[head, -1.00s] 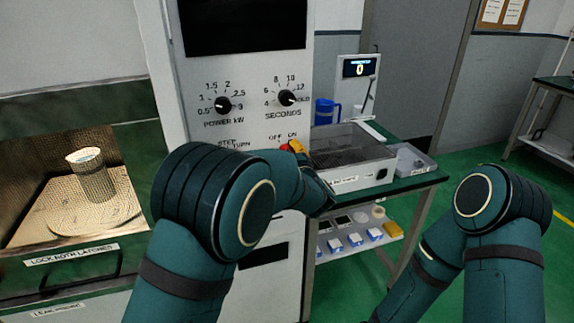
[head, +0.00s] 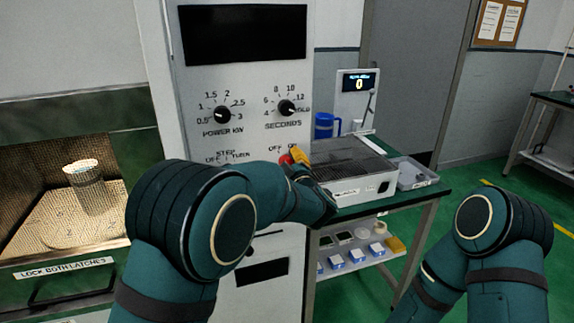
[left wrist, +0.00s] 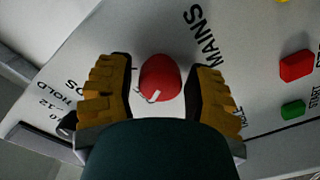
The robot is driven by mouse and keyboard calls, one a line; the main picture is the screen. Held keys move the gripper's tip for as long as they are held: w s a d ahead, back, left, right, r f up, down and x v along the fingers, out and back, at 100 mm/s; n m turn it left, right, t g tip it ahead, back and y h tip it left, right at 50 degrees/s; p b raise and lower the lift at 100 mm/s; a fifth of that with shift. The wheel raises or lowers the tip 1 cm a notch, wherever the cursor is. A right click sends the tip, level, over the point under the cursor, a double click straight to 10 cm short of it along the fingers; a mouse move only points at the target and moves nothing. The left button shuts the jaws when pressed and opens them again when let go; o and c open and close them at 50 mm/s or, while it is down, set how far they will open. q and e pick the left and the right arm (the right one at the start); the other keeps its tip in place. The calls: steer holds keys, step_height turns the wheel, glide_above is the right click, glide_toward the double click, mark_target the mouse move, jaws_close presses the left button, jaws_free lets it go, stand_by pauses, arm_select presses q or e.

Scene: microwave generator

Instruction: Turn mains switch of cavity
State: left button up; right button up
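The mains switch is a round red knob (left wrist: 160,78) with a small white mark, set on the pale panel under the MAINS lettering in the left wrist view. In the head view a bit of its red (head: 285,159) shows beside my left gripper (head: 300,157). In the left wrist view the yellow fingers of my left gripper (left wrist: 158,90) stand apart, one on each side of the knob. Gaps show between the fingers and the knob.
The panel also has a power knob (head: 222,114), a seconds knob (head: 286,107), a red button (left wrist: 296,66) and a green button (left wrist: 293,109). The open cavity (head: 50,190) holds a beaker (head: 88,187). A bench (head: 420,190) with a clear-topped box (head: 350,178) stands to the right.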

arm_select(q)
steer(key=shift+o, duration=0.8)
steer(key=v, duration=1.2)
steer(key=s+a+f+m+g+h, duration=0.25)
steer(key=a+f+m, duration=0.2)
steer(key=f, duration=0.85)
steer(key=s+a+f+m+g+h, duration=0.1)
steer(key=a+f+m+g+h, duration=0.3)
steer(key=f, duration=0.9)
steer(key=s+a+f+m+g+h, duration=0.1)
steer(key=s+f+g, duration=0.3)
steer(key=s, duration=0.7)
steer(key=s+a+f+m+g+h, duration=0.1)
steer(key=s+a+f+g, duration=0.3)
steer(key=s+f, duration=0.4)
steer(key=s+g+h, duration=0.1)
steer(key=s, duration=0.2)
steer(key=shift+a+f+m, duration=0.15)
steer(key=shift+f+m, duration=0.15)
steer(key=shift+m, duration=0.05)
